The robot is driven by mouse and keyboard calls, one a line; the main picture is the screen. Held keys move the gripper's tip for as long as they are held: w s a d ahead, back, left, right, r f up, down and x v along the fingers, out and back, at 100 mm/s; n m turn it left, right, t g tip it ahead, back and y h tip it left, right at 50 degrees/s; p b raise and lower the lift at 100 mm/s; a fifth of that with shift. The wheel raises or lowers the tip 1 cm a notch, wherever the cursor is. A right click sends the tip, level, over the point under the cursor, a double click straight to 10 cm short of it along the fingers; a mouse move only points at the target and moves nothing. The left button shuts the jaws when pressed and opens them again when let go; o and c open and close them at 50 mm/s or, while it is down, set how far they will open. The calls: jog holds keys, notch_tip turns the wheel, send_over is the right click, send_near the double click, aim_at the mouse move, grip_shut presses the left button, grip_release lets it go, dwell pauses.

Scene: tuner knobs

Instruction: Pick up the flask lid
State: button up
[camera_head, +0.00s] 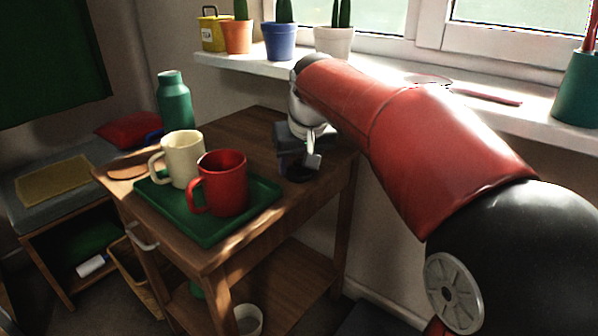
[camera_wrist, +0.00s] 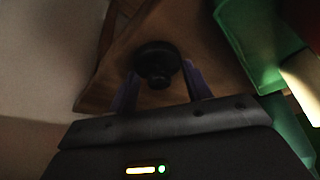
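The flask lid (camera_wrist: 157,60) looks like a small black round piece with a knob on the wooden cart top. In the wrist view it lies between and slightly beyond my fingertips. My gripper (camera_wrist: 160,82) is open, with a purplish finger on each side of the lid and a gap showing. In the head view the gripper (camera_head: 300,160) points down over the cart's right side, and the dark lid (camera_head: 299,173) shows partly below it. The green flask (camera_head: 175,102) stands upright at the cart's back left.
A green tray (camera_head: 245,212) holds a cream mug (camera_head: 184,160) and a red mug (camera_head: 223,184), left of the gripper. The wooden cart (camera_head: 252,118) stands by the wall under a windowsill (camera_head: 375,75) with potted cacti. A brown disc (camera_head: 128,168) lies at the cart's left edge.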

jog(key=c, duration=0.5)
jog(key=shift+o, duration=0.2)
